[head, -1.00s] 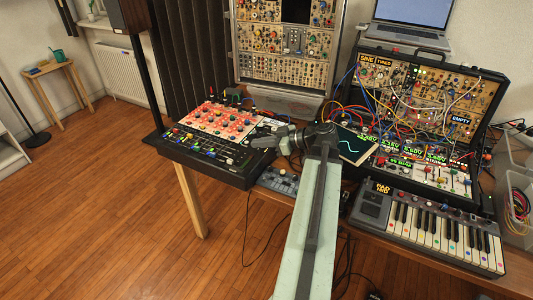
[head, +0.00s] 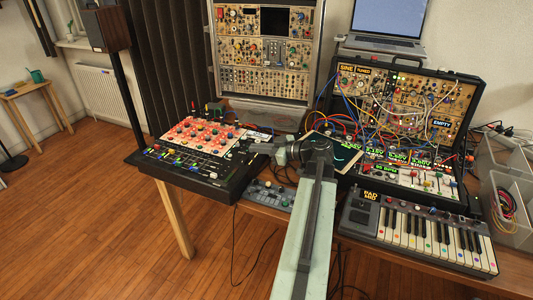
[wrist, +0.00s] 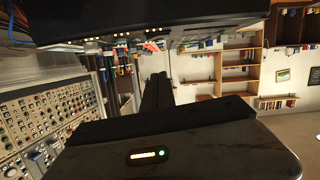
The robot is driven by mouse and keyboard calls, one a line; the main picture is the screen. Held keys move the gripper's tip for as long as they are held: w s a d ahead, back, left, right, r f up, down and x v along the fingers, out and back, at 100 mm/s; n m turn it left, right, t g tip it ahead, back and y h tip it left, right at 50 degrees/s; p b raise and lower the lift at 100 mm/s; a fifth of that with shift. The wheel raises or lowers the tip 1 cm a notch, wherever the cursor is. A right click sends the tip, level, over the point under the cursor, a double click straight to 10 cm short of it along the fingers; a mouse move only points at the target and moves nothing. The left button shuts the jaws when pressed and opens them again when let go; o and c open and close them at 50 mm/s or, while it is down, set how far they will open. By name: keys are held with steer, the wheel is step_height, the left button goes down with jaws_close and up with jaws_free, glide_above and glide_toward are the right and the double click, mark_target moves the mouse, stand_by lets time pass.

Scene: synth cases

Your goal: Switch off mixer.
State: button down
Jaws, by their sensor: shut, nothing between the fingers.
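The mixer is the wide black console (head: 190,172) with rows of coloured knobs, on the left end of the table in the head view. I cannot make out a power switch.
A small grey knob box (head: 268,193) lies below my gripper. A small screen (head: 335,152), a cabled synth case (head: 410,105) and a keyboard (head: 420,235) stand to the right. A tall module rack (head: 264,50) is behind.

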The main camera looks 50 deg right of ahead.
mark_target(250, 162)
steer(key=b+x, duration=0.1)
steer(key=x, duration=0.3)
steer(key=shift+f, duration=0.15)
steer(key=shift+s+d+f+b, duration=0.1)
steer(key=shift+f+b, duration=0.45)
steer(key=shift+s+d+f+b, duration=0.1)
steer(key=shift+f+b, duration=0.4)
steer(key=shift+f, duration=0.05)
steer(key=shift+d+f+b, duration=0.1)
steer(key=shift+f+b, duration=0.6)
